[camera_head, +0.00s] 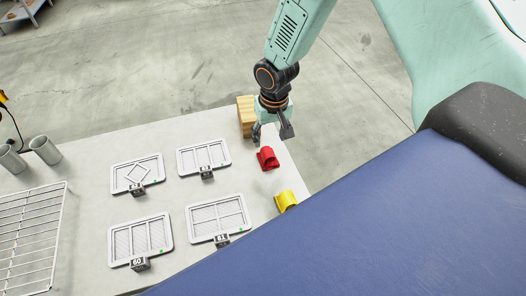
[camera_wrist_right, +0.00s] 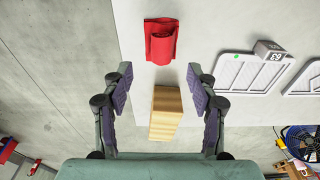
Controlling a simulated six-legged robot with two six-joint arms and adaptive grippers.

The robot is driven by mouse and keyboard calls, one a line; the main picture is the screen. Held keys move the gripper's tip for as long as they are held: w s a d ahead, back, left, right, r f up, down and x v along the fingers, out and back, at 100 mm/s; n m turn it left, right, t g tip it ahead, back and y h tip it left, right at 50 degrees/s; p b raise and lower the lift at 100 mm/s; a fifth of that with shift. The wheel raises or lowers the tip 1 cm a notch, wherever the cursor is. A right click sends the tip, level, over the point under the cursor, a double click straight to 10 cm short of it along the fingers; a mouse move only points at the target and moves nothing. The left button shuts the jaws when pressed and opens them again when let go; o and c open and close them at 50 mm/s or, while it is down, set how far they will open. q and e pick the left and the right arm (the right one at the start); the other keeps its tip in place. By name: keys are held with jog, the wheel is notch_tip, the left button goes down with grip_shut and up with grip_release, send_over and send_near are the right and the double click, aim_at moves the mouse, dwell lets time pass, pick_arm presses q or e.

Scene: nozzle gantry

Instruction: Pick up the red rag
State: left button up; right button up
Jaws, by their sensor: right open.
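The red rag (camera_head: 267,158) lies folded or rolled on the white table near its right edge in the head view. In the right wrist view the red rag (camera_wrist_right: 160,41) lies at the top, beyond the fingertips. My right gripper (camera_head: 272,134) is open and empty above the table's far right corner, just behind the rag. In the right wrist view my right gripper (camera_wrist_right: 160,82) has its fingers spread wide, with the wooden block (camera_wrist_right: 165,112) showing between and below them. The left gripper is not in view.
The white table (camera_head: 95,195) holds several numbered grey trays (camera_head: 203,157). A yellow rag (camera_head: 286,200) lies nearer, by the right edge. A wire rack (camera_head: 30,235) and grey cups (camera_head: 45,150) stand at left. A blue fan (camera_wrist_right: 300,140) shows at lower right in the wrist view.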

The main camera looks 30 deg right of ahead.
aim_at(268, 151)
jog(key=shift+d+f, duration=0.1)
jog(key=shift+f, duration=0.1)
jog(key=shift+d+f, duration=0.1)
jog(key=shift+f, duration=0.2)
jog(key=shift+s+f, duration=0.2)
jog(key=shift+f, duration=0.85)
jog(key=f, duration=0.2)
jog(key=w+f, duration=0.1)
jog(key=f, duration=0.1)
jog(key=shift+w+f, duration=0.2)
jog(key=shift+f, duration=0.15)
jog(key=shift+s+a+r, duration=0.2)
jog(key=shift+c, duration=0.4)
jog(key=shift+w+f, duration=0.1)
jog(key=shift+w, duration=0.05)
jog(key=c, duration=0.4)
grip_shut()
